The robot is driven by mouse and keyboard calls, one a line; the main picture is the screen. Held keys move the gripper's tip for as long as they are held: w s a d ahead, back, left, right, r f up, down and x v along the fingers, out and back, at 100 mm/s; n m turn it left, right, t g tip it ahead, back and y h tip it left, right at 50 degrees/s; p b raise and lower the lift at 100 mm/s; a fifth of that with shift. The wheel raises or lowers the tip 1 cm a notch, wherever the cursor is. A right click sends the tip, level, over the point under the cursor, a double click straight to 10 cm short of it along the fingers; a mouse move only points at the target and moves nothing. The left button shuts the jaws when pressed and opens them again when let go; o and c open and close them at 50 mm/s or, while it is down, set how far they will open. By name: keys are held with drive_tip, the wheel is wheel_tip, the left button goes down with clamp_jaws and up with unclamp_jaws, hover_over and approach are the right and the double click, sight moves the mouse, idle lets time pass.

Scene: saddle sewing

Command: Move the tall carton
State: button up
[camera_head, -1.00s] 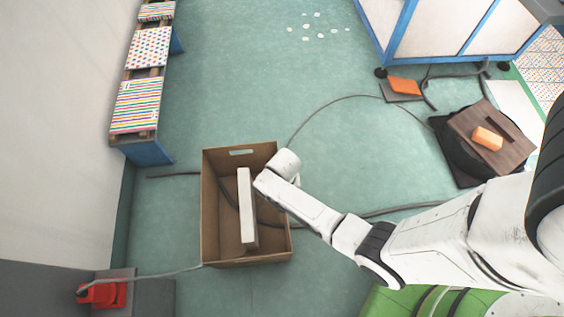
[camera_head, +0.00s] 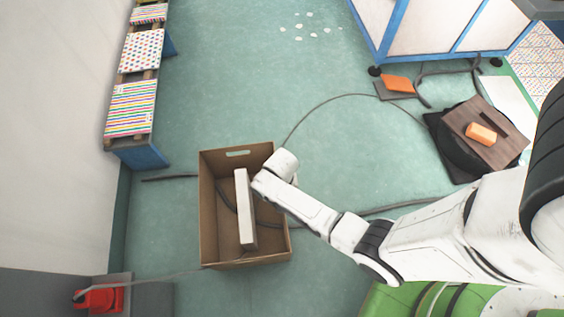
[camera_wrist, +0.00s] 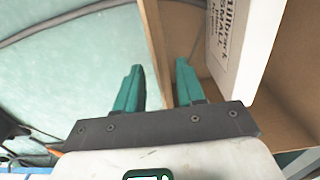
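The tall carton, an open-topped brown cardboard box (camera_head: 208,218), stands on the green floor in the head view, with a hand hole in its far wall. A slim white box (camera_head: 241,205) stands inside it; its printed side (camera_wrist: 238,40) shows in the wrist view. My gripper (camera_wrist: 160,88) has two teal fingers, apart, one on each side of the carton's wall (camera_wrist: 156,40). Gaps show between the fingers and the wall. In the head view my wrist is over the carton's right wall and the fingers are hidden.
A cable (camera_head: 335,99) crosses the floor and passes by the carton. Patterned boxes on a blue-ended rack (camera_head: 139,155) line the left wall. A red object (camera_head: 99,299) is at lower left. A dark stand with a brown board (camera_head: 465,128) is at right. Floor beyond the carton is mostly clear.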

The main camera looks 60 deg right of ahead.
wheel_tip(320, 180, up, 11)
drive_tip(key=p, duration=0.5)
drive_tip(key=shift+f, duration=0.1)
idle(0.3)
